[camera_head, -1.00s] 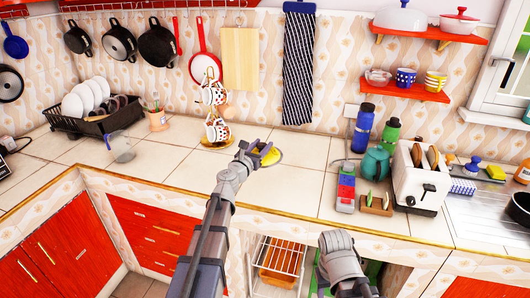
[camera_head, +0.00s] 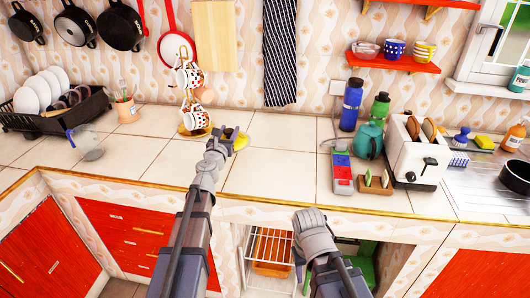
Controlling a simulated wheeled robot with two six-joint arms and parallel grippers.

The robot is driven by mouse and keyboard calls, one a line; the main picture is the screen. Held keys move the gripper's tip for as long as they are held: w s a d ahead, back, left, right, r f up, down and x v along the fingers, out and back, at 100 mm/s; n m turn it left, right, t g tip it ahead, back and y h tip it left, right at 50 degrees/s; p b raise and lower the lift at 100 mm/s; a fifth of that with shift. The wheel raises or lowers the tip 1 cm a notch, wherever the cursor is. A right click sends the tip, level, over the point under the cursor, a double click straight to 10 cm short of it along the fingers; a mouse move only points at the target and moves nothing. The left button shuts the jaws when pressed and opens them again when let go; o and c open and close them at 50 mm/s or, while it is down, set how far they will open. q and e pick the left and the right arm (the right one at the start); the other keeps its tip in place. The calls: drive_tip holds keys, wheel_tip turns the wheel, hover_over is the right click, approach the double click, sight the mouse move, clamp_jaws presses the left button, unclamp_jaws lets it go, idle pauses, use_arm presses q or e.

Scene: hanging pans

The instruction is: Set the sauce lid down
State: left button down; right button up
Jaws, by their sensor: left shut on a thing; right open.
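The sauce lid (camera_head: 241,142) shows as a small yellowish patch at the tip of my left gripper (camera_head: 226,138). My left gripper is shut on it, over the back part of the tiled counter (camera_head: 275,150), just right of the mug stand. The gripper hides part of the lid, and I cannot tell whether the lid touches the counter. My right gripper (camera_head: 303,224) is open, low in front of the counter's front edge; its fingertips are hard to make out.
The mug stand (camera_head: 194,129) with spotted mugs is close to the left gripper. A dish rack (camera_head: 50,123) and a clear jug (camera_head: 88,145) stand at left. Bottles (camera_head: 350,105), a teal kettle (camera_head: 370,138) and a toaster (camera_head: 420,160) stand at right. The middle counter is clear.

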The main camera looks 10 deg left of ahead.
use_arm(q)
drive_tip(key=shift+f+b, duration=3)
drive_tip(key=shift+f, duration=0.1)
drive_tip(key=shift+f, duration=0.1)
wheel_tip(320, 180, down, 4)
drive_tip(key=b, duration=0.3)
drive_tip(key=shift+r+b, duration=0.25)
drive_tip(key=shift+b, duration=0.1)
drive_tip(key=shift+f, duration=0.2)
drive_tip(key=shift+c, duration=1.8)
unclamp_jaws()
drive_tip(key=shift+r, duration=0.1)
